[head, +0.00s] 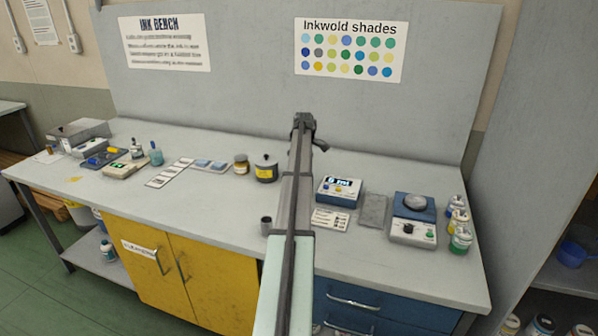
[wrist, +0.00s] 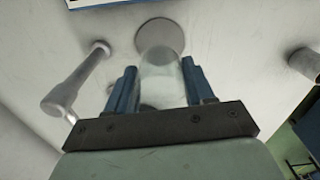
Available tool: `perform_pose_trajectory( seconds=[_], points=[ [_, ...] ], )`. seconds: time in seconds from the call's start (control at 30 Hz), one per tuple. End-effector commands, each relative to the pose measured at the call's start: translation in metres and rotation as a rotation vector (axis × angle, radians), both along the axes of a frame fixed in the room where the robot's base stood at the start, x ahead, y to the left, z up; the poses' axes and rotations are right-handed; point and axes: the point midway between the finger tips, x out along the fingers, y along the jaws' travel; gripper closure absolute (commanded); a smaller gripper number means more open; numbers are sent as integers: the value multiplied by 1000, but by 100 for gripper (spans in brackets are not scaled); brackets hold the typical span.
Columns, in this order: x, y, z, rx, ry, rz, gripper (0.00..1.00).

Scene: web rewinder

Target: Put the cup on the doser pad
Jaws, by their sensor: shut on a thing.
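In the wrist view, my gripper (wrist: 158,66) has its two blue fingers on either side of a clear, cloudy cup (wrist: 162,84) and is shut on it. A round grey disc (wrist: 160,34) lies just beyond the cup on a pale surface and may be the doser pad. The cup's far end overlaps the disc's near edge in the picture; I cannot tell whether they touch. In the head view, my arm hides the gripper and the held cup. A blue-and-white device with a lit "ml" display (head: 338,190) stands right of my arm.
A grey rod-like part with rounded ends (wrist: 75,88) is left of my gripper. A dark cylinder (wrist: 306,62) is at the right.

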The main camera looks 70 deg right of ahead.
Motion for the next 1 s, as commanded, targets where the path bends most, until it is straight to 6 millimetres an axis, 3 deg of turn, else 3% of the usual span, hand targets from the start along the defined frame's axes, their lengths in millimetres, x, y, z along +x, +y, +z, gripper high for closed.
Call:
perform_pose_trajectory(
  seconds=[0.6,1.0],
  points=[
    [0,1,-50,1,0,0,76],
    [0,1,-56,0,0,0,76]
  ],
)
